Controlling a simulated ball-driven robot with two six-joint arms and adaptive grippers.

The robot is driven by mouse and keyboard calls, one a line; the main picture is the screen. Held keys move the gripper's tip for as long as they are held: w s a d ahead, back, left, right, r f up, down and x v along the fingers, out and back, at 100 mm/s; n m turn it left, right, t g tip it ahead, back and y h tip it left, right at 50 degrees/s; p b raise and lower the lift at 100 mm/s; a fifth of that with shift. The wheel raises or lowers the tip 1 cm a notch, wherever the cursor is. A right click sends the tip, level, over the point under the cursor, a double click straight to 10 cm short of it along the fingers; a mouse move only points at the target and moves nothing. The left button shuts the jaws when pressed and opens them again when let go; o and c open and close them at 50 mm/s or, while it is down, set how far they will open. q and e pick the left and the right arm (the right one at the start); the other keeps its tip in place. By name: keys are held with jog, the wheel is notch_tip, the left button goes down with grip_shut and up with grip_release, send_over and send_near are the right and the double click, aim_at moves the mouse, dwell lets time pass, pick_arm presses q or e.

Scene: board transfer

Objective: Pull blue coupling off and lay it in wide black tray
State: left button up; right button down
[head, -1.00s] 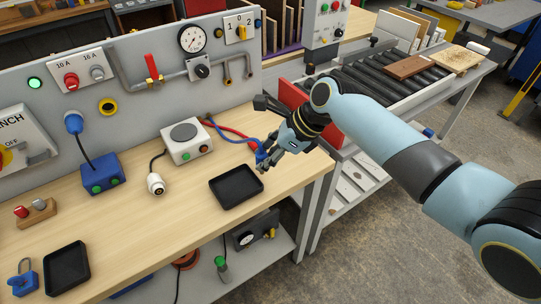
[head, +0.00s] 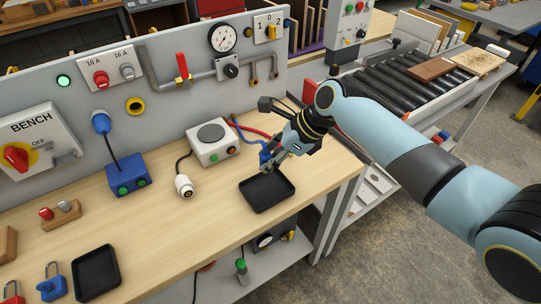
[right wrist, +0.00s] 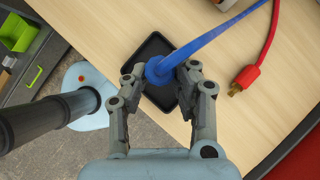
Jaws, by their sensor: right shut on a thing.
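My right gripper (head: 272,163) is shut on the blue coupling (right wrist: 160,70), which sits at the end of a blue hose (right wrist: 215,35). In the head view the coupling is mostly hidden by the fingers. The gripper is at the back edge of the wide black tray (head: 266,196), and in the right wrist view the coupling overlaps the empty tray (right wrist: 152,47). I cannot tell its exact height above the tray. The red hose's end (right wrist: 245,78) shows a bare brass fitting and lies on the bench apart from the coupling. My left gripper is not in view.
A white box with a grey disc (head: 212,143) stands behind the tray, with a white plug (head: 184,186) to its left. Bare bench lies between.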

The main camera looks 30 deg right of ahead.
notch_tip(320, 180, down, 4)
jog(key=shift+d+b, duration=0.1)
jog(key=shift+b, duration=0.7)
jog(key=shift+f+b, duration=0.3)
jog(key=shift+f, duration=0.35)
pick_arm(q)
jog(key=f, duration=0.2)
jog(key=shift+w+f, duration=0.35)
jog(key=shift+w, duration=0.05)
pick_arm(e)
jog(key=shift+f, duration=0.35)
jog(key=c, duration=1)
grip_release()
jog(key=v, duration=1.2)
jog(key=shift+s, duration=0.1)
